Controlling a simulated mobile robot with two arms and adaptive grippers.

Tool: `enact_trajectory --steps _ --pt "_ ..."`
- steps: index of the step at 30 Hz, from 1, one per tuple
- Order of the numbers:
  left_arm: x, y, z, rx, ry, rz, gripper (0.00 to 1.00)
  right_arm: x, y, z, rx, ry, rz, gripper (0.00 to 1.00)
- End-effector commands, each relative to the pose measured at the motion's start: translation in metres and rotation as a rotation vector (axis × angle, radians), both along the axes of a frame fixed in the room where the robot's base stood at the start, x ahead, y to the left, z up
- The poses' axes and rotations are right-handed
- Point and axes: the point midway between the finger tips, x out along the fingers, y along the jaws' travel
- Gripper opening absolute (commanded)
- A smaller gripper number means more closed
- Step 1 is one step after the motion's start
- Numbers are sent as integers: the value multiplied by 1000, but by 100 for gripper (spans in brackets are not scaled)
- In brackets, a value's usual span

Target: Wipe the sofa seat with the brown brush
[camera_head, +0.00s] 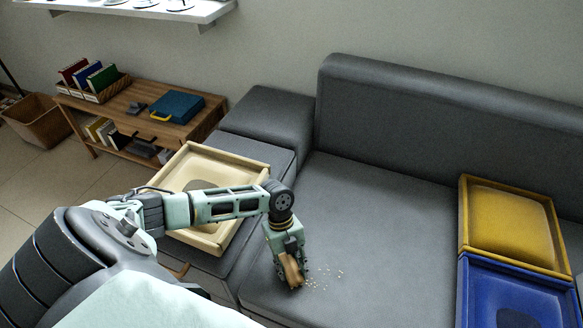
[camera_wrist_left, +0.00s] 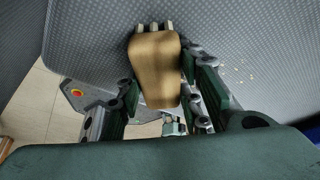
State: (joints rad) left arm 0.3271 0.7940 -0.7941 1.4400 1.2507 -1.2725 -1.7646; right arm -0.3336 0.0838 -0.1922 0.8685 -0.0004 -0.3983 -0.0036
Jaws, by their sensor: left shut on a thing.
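The grey sofa seat (camera_head: 375,215) fills the middle of the head view. Small pale crumbs (camera_head: 325,277) lie on it near its front left part, and they also show in the left wrist view (camera_wrist_left: 238,72). My left gripper (camera_head: 291,272) is shut on the brown brush (camera_wrist_left: 155,68), its fingers on both sides of the brush body. The brush is low over the seat, just left of the crumbs. Pale bristle tufts show at its far end in the wrist view. I cannot tell whether they touch the seat.
A cream tray (camera_head: 255,163) sits on the sofa's left part. A yellow tray (camera_head: 466,215) and a blue tray (camera_head: 463,290) lie on the right of the seat. A wooden shelf (camera_head: 140,98) with books and a blue case (camera_head: 178,106) stands at the left. The seat's middle is clear.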

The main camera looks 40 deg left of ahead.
Motion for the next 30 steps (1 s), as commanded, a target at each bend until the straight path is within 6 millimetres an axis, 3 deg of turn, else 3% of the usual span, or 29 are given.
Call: enact_trajectory --steps 2,30 --pt "-1 -4 -1 -3 2 -1 13 -13 0 -3 -2 22 0 40" --pt "19 -67 -3 -5 -1 -2 13 -10 -1 -4 -2 19 -7 40"
